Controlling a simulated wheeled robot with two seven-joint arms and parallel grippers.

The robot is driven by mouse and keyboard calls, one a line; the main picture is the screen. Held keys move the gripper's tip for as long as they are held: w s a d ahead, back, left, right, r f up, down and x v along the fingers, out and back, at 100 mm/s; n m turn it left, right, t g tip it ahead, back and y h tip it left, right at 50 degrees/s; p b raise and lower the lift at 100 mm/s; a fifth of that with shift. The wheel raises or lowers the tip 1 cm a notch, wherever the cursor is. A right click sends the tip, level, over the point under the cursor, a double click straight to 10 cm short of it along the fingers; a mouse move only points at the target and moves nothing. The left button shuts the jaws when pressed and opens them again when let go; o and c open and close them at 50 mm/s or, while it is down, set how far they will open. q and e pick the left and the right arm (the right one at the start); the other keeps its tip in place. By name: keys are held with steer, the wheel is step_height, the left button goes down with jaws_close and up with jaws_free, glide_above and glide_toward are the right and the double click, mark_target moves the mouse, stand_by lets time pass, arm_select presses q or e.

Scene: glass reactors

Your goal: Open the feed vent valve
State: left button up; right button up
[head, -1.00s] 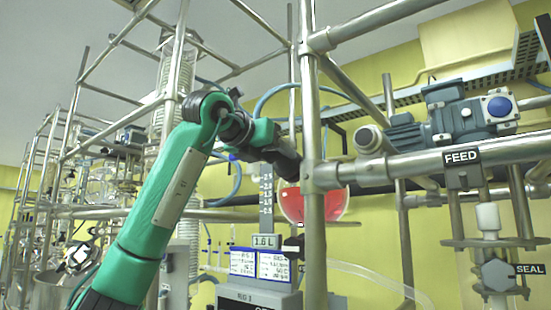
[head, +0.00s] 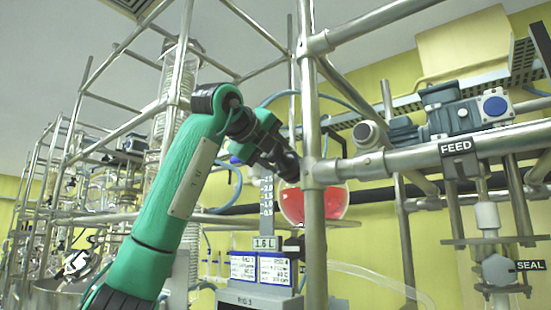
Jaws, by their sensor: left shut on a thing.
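My left gripper (head: 289,168) is at the upper left of the round glass flask of red liquid (head: 335,203), just left of the steel post. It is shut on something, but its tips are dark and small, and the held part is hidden. I cannot make out the feed vent valve's handle or its position. The black FEED label (head: 456,147) hangs on the horizontal steel pipe at the right. My right gripper is out of view.
A thick upright steel post (head: 314,250) stands right beside my left gripper, in front of the flask. A motor (head: 452,108) sits above the FEED pipe. A 1.6 L scale plate (head: 265,243) and white label cards (head: 260,267) are below. Steel frames with glassware fill the left.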

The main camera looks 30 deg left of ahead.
arm_select(q)
steer(key=n, duration=0.2)
steer(key=n+b, duration=0.1)
steer(key=n, duration=0.2)
steer(key=shift+f+n+g, duration=0.2)
steer(key=shift+n+g, duration=0.1)
steer(key=n+b, duration=0.1)
steer(key=n, duration=0.4)
steer(key=shift+g, duration=0.3)
steer(key=n+b, duration=0.1)
steer(key=n, duration=0.3)
steer(key=shift+n, duration=0.4)
steer(key=n+b, duration=0.1)
steer(key=n, duration=0.3)
steer(key=shift+g+h, duration=0.3)
steer(key=shift+n, duration=0.6)
